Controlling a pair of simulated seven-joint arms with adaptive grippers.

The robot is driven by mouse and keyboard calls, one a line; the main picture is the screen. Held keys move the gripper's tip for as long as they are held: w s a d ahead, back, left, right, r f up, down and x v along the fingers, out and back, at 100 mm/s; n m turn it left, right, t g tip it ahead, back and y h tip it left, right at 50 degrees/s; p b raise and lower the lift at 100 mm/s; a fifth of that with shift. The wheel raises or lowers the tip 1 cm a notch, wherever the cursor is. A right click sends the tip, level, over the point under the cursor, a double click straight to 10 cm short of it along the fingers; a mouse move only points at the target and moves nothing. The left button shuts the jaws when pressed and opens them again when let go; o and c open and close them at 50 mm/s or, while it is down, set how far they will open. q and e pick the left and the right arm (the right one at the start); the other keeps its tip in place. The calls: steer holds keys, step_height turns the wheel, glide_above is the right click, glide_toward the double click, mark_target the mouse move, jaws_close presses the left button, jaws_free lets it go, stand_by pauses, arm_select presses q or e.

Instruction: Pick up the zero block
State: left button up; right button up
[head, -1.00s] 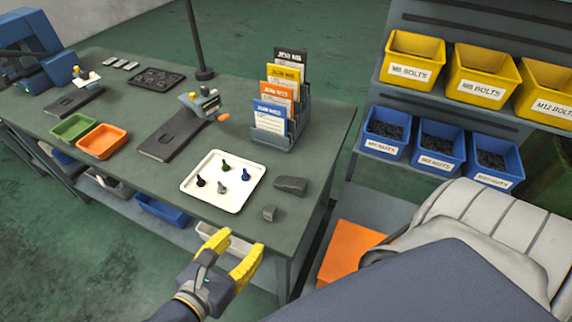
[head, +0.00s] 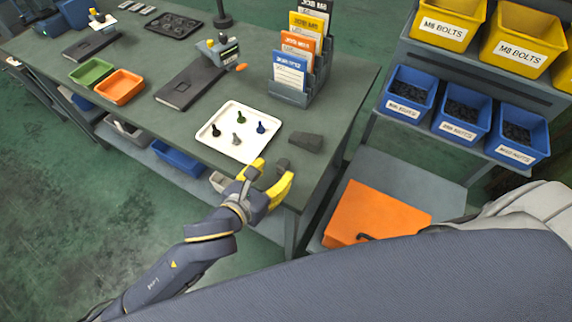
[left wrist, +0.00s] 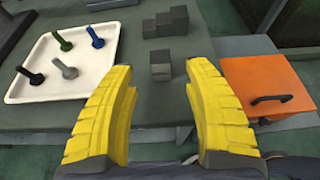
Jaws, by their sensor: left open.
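My right gripper is not in view.
A white tray (head: 219,143) with several coloured pegs stands left of the blocks. A card rack (head: 290,96) stands behind. An orange box (head: 375,213) sits right of the bench, below its top. Bolt and nut bins fill the rack at right.

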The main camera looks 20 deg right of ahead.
mark_target(280, 167)
arm_select(q)
steer(key=shift+x, duration=2.75)
jaws_close()
